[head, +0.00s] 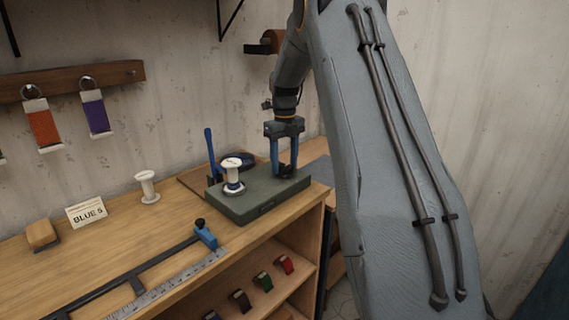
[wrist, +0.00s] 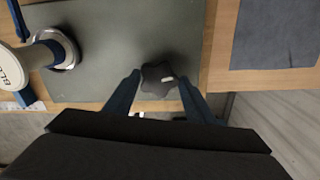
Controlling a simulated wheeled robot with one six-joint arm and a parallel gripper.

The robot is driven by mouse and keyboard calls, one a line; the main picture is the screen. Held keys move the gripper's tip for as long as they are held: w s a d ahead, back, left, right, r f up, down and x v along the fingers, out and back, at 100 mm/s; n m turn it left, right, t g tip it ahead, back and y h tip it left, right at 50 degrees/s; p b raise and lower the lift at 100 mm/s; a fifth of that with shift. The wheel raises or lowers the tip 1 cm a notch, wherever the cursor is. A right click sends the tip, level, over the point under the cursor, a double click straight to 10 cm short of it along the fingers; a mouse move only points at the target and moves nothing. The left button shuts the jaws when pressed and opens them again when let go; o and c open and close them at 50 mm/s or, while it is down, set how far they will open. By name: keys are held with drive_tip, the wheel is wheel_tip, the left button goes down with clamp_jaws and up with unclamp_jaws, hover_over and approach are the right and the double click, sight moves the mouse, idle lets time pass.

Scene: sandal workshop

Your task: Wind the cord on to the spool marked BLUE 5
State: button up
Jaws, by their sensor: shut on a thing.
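A white spool (head: 232,169) stands upright on a dark green winder base (head: 240,207), with a blue band low on it. In the wrist view the spool (wrist: 14,57) shows the letters "BLU"; the rest of its mark is cut off. My gripper (head: 285,170) points down over the right part of the base. It is shut on a dark lobed knob (wrist: 157,76) with a small pale mark, between its blue fingers. I cannot make out a loose cord.
A second white spool (head: 147,186) stands on the bench, behind a card (head: 86,212) reading "BLUE 5". A tan block (head: 42,234), a steel ruler (head: 165,287) and a dark rail with a blue clamp (head: 206,236) lie left and in front. A blue upright tool (head: 211,152) is behind the base.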

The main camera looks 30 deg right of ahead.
sight(284, 167)
drive_tip(key=shift+r+m, duration=0.15)
drive_tip(key=shift+m, duration=1.55)
drive_tip(key=o, duration=1)
drive_tip(key=shift+o, duration=0.2)
drive_tip(key=shift+r+b, duration=1)
drive_tip(key=shift+r, duration=2.85)
